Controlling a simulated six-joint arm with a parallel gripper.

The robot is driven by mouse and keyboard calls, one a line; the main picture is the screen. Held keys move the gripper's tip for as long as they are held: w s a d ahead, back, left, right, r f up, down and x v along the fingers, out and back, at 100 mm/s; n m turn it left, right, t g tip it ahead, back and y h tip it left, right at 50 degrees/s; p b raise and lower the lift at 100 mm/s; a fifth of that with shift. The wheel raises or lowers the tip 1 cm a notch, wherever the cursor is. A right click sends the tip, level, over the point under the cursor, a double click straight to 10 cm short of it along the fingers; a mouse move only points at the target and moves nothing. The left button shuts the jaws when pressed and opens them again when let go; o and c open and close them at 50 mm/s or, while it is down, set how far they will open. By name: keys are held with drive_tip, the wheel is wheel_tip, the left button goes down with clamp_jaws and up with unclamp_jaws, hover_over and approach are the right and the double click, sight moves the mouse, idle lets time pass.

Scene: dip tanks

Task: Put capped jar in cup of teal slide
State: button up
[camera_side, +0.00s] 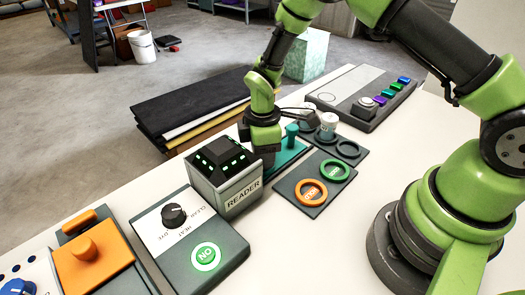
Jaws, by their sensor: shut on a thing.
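The teal slide (291,153) lies behind the grey reader, with its teal knob (292,131) standing up. My gripper (264,160) points down at the slide's left part, just left of the knob. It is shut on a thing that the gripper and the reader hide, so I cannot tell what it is. The slide's cup is also hidden. A jar with a pale top (328,121) stands in the dark rack to the right; I cannot tell whether it is the capped jar. A greyer round thing (307,116) stands beside it, partly behind a thin dark cable or line.
The reader box (238,189) stands close in front of my gripper. A dark plate with orange and green rings (312,192) lies to the right. The rack has an empty-looking ring (348,149). A dial panel (205,257) and an orange slide (92,265) are at left.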

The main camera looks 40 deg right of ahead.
drive_tip(key=o, duration=0.9)
drive_tip(key=shift+f, duration=0.1)
drive_tip(key=shift+o, duration=0.2)
wheel_tip(320, 180, up, 11)
drive_tip(key=s+d+r+m+t+y, duration=0.1)
drive_tip(key=s+r+m+t, duration=0.1)
drive_tip(key=s+r+m, duration=0.35)
drive_tip(key=s+r+m+t, duration=0.2)
drive_tip(key=s+r, duration=0.1)
drive_tip(key=r, duration=0.6)
drive_tip(key=s+r+m+t+y, duration=0.1)
drive_tip(key=s+r+m+t, duration=0.2)
drive_tip(key=s+m, duration=0.5)
drive_tip(key=shift+s+d, duration=0.3)
drive_tip(key=shift+s, duration=1.25)
